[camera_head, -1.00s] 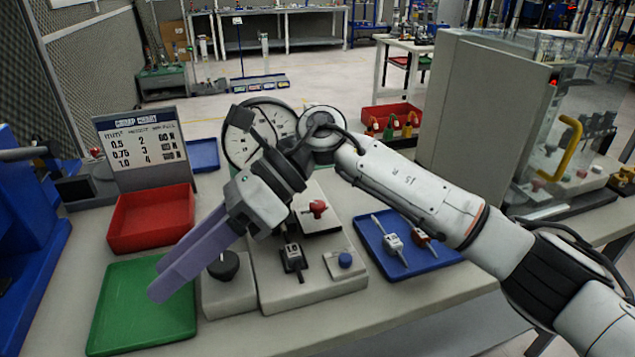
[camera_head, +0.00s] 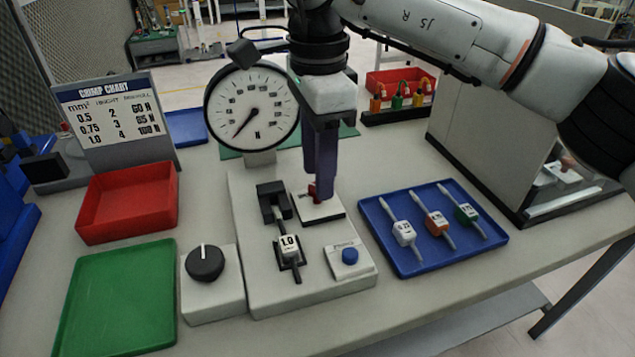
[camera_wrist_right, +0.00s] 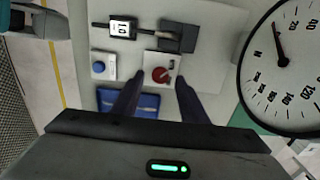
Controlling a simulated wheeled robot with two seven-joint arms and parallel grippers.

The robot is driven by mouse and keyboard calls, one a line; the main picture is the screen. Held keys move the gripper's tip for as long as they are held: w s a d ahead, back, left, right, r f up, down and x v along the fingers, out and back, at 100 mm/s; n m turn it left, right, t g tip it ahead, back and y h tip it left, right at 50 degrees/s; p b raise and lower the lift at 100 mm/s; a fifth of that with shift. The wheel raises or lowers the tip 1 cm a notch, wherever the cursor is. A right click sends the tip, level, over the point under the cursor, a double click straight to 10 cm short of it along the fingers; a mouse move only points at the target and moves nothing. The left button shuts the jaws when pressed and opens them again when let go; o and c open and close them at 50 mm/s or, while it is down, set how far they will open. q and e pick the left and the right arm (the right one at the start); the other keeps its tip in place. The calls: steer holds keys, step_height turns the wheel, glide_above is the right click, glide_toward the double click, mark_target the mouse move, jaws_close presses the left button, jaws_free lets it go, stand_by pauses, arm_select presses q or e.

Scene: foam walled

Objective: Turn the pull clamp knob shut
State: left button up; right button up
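The red clamp knob (camera_head: 313,192) sits on a small white plate (camera_head: 327,212) on the pale pull-test fixture. It also shows in the wrist view (camera_wrist_right: 161,75), lying between the two finger lines and slightly beyond the tips. My right gripper (camera_head: 321,190) points down at the knob from above, and its purple fingers partly hide the knob in the head view. In the wrist view the fingers (camera_wrist_right: 158,88) stand apart, one to each side of the knob, with no clear contact. A white piece marked 1.0 (camera_head: 289,246) lies in the dark holder in front. My left gripper is not in view.
A round dial gauge (camera_head: 252,108) stands close to the left of my right gripper. A blue button (camera_head: 349,256) and a black dial knob (camera_head: 205,263) are nearer. A blue tray (camera_head: 398,266) with several connectors lies right. Red (camera_head: 125,235) and green (camera_head: 115,335) trays lie left.

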steer(key=shift+f, duration=1.55)
steer(key=shift+c, duration=0.4)
jaws_close()
